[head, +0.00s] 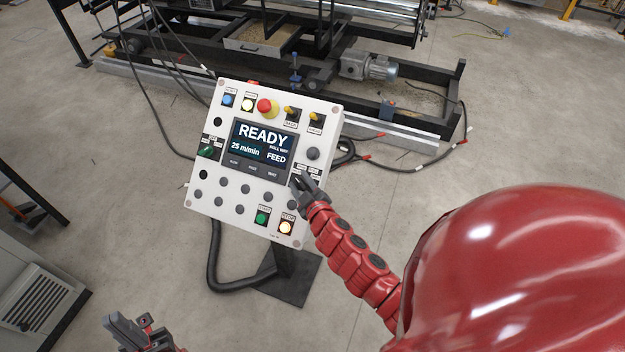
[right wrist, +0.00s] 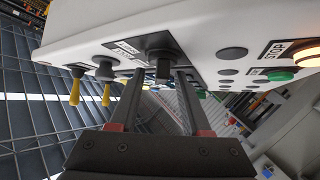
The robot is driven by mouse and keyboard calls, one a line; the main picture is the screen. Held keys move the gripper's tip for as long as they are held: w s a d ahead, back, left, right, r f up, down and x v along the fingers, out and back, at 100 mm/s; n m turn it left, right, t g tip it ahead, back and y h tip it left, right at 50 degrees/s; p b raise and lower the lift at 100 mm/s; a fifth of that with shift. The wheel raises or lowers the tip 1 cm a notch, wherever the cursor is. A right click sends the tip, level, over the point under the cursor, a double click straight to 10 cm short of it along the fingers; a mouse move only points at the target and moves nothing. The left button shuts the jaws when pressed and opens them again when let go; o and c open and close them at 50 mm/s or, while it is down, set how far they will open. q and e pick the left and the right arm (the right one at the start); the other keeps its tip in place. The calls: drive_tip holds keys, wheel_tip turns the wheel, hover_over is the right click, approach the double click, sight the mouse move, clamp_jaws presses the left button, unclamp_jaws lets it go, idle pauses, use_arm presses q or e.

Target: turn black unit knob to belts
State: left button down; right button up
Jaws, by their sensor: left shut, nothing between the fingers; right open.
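A white control panel (head: 232,199) stands tilted on a post, with a screen (head: 263,147) reading READY, 25 m/min and FEED. A black knob (right wrist: 162,68) on a dark plate shows in the right wrist view, between the fingertips of my right gripper (head: 302,184). That gripper is open, with one finger on each side of the knob; I cannot tell whether either touches it. In the head view the gripper mostly hides this knob at the panel's right side. My left gripper (head: 128,328) is shut and empty at the bottom left, away from the panel.
The panel also carries a red emergency button (head: 266,107), yellow toggles (head: 290,111), a green-lit knob (head: 206,152), a green button (head: 262,218) and a lit stop button (head: 286,227). A machine frame (head: 400,112) stands behind. A grey cabinet (head: 35,300) is at lower left.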

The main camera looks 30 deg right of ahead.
drive_tip(key=p+v, duration=0.1)
drive_tip(key=v, duration=1.5)
drive_tip(key=shift+s+a, duration=0.2)
drive_tip(key=shift+s, duration=0.1)
drive_tip(key=shift+w, duration=0.1)
